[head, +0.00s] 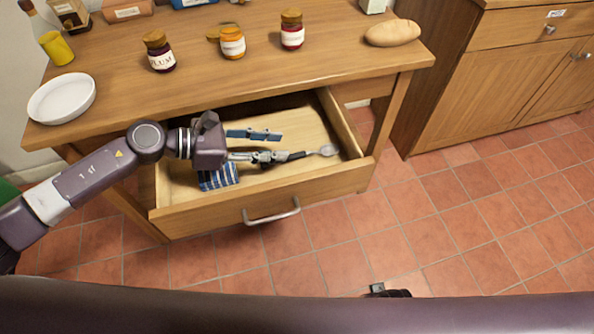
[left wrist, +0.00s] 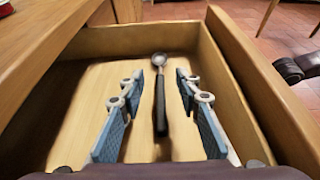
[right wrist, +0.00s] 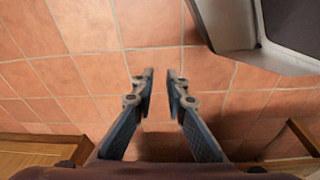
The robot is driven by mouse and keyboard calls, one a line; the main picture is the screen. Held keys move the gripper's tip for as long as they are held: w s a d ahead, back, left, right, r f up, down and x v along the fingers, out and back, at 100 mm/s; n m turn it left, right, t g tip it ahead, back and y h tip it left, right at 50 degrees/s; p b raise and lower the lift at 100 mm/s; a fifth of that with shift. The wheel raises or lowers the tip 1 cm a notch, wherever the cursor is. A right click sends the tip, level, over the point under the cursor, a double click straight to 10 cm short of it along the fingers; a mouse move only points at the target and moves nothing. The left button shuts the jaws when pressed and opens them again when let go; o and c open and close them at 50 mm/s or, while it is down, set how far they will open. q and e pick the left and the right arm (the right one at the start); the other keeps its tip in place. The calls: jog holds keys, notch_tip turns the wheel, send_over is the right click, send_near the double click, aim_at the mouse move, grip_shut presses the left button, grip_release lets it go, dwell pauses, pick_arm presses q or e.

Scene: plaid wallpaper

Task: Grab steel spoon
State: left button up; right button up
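The steel spoon (head: 328,150) lies in the open drawer (head: 270,207), its round metal bowl toward the right end and its black handle toward my left gripper (head: 284,146). In the left wrist view the spoon (left wrist: 160,98) lies lengthwise between the two spread fingers of the left gripper (left wrist: 158,80), with visible gaps on both sides. That gripper is open and reaches into the drawer from the left; its height above the spoon is hard to judge. My right gripper (right wrist: 159,78) is open and empty above the tiled floor.
The table (head: 200,90) above the drawer holds several jars, a white plate (head: 62,98) and a bread loaf (head: 393,33). A wooden cabinet (head: 490,85) stands at the right. A blue patterned patch (head: 219,178) shows by my left gripper; I cannot tell what it is.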

aim_at(302, 153)
pick_arm(q)
notch_tip(302, 153, down, 2)
jog(key=shift+f+b, duration=0.25)
jog(key=shift+b, duration=0.25)
jog(key=shift+d+f+b, duration=0.15)
jog(key=shift+f+b, duration=0.15)
jog(key=shift+w+d, duration=0.15)
jog(key=shift+d, duration=0.15)
jog(key=x, duration=0.7)
jog(key=shift+w+p, duration=0.1)
jog(key=shift+p, duration=0.2)
pick_arm(e)
jog(key=shift+w+f, duration=0.3)
jog(key=shift+w, duration=0.15)
pick_arm(q)
jog(key=shift+c, duration=0.4)
grip_shut()
